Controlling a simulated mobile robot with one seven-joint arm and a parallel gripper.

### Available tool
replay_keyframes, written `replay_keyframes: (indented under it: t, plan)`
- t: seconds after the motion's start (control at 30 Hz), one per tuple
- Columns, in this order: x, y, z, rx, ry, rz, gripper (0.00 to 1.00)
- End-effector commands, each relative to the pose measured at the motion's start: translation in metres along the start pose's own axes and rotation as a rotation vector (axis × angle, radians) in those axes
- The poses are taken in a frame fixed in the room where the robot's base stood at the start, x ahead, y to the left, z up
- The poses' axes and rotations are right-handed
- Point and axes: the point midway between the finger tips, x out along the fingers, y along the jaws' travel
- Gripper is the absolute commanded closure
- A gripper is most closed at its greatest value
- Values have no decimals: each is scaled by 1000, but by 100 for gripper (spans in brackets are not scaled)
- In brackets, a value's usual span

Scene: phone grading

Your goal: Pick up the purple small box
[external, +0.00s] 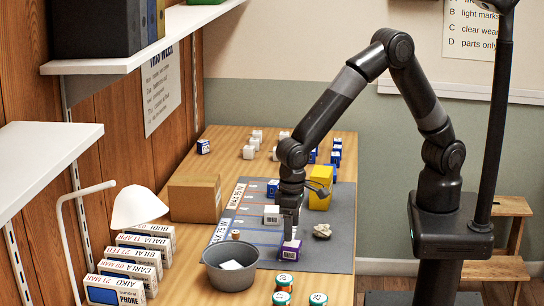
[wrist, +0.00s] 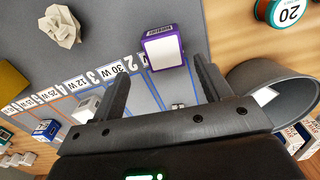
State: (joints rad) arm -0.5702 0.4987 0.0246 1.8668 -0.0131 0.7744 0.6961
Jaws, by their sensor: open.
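The purple small box (external: 290,252) has a white top and lies near the front edge of the grey mat (external: 338,245). In the wrist view the purple small box (wrist: 163,47) shows whole, just beyond the gap between my fingertips. My gripper (external: 290,230) points down, directly above the box in the external view. In the wrist view my gripper (wrist: 162,76) has its two fingers spread, with nothing between them. The fingers hide part of the external view behind them, and I cannot tell the exact height above the box.
A grey bowl (external: 231,275) stands left of the box, with a white item inside. A white box (external: 272,215), a crumpled pale lump (external: 322,231) and a yellow container (external: 320,190) are nearby. Several round tins (external: 284,282) stand in front. A lamp (external: 138,208) stands at left.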

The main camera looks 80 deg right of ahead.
Motion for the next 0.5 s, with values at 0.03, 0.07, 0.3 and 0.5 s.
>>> replay_keyframes:
  t: [0.03, 0.07, 0.3, 0.5]
  plan:
    - [8, 0, 1, 0, -3, 3, 29]
    - [11, 0, 1, 0, -2, 2, 29]
    - [25, -1, 1, -1, -2, 2, 29]
    - [53, -6, 2, -2, -2, 2, 29]
